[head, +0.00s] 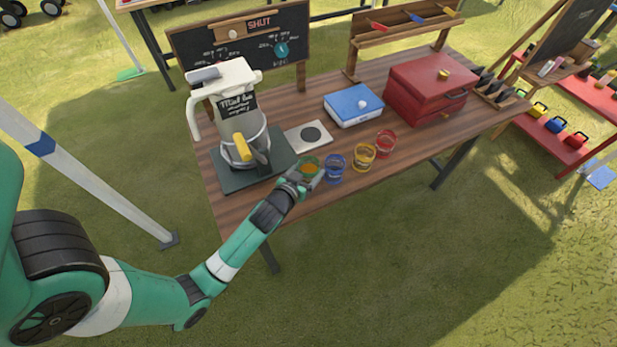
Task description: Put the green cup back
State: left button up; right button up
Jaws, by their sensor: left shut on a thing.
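The green cup (309,162) is at the front edge of the wooden table, at the left end of a row of coloured cups. Its inside looks orange. My left gripper (308,179) reaches it from the front left and is shut on it. The gripper hides part of the cup's lower side, so I cannot tell whether its base touches the table. A blue cup (335,168) stands close to its right. My right gripper is not in view.
A yellow cup (363,157) and a red cup (385,143) continue the row. A white dispenser (226,78) stands on a dark mat (225,180) to the left. A pale plate (308,136), blue box (352,104) and red box (431,87) stand behind.

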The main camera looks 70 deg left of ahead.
aim_at(309, 177)
pick_arm(q)
jog(key=shift+f+b, duration=0.6)
jog(key=shift+f, duration=0.95)
jog(key=shift+f, duration=0.2)
jog(key=o, duration=1.6)
jog(key=shift+c, duration=0.2)
jog(key=shift+r, duration=0.15)
